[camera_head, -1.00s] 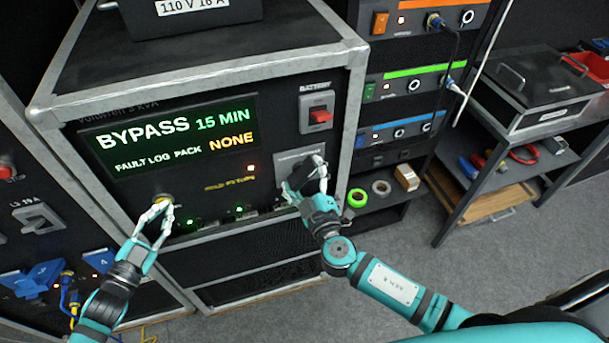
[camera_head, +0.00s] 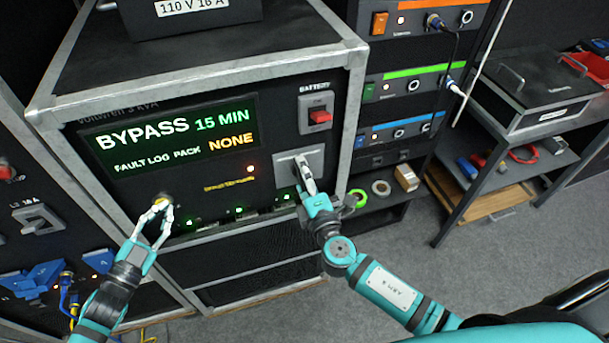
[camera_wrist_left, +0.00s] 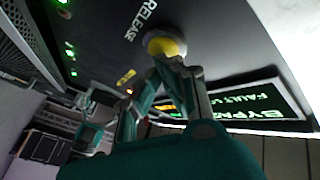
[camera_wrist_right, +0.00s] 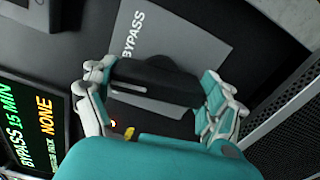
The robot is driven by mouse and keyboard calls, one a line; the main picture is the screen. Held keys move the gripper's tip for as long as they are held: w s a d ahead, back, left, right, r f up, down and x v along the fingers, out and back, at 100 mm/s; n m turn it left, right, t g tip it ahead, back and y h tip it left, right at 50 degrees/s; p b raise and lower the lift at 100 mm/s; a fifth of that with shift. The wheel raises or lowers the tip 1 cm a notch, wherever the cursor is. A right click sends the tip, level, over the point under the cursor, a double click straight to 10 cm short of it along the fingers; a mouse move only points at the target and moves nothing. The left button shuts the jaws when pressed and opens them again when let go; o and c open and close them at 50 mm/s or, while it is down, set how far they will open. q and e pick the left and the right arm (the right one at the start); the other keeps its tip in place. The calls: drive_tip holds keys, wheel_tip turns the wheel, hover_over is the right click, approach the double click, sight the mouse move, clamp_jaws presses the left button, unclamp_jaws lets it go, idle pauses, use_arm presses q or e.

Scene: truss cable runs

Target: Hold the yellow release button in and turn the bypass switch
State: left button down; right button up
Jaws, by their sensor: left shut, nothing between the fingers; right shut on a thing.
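The yellow release button (camera_head: 162,198) sits on the cabinet front below the display; the left wrist view shows it in a pale collar, beside the word RELEASE (camera_wrist_left: 140,22). My left gripper (camera_head: 159,206) is shut and empty, its fingertips at the button's face. How far the button is pressed in cannot be told. The bypass switch (camera_wrist_right: 158,82) has a black handle on a grey plate marked BYPASS (camera_wrist_right: 165,35). My right gripper (camera_head: 304,178) is shut on the handle, a finger at each end; in the head view it hides most of the handle.
The display (camera_head: 170,137) reads BYPASS 15 MIN, FAULT LOG PACK NONE. A red battery switch (camera_head: 319,116) sits above the bypass plate. Tape rolls (camera_head: 381,187) lie on a shelf to the right.

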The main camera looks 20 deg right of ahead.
drive_tip(key=n, duration=0.3)
drive_tip(key=shift+n, duration=0.3)
drive_tip(key=shift+r+n, duration=0.1)
drive_tip(key=shift+n, duration=1.7)
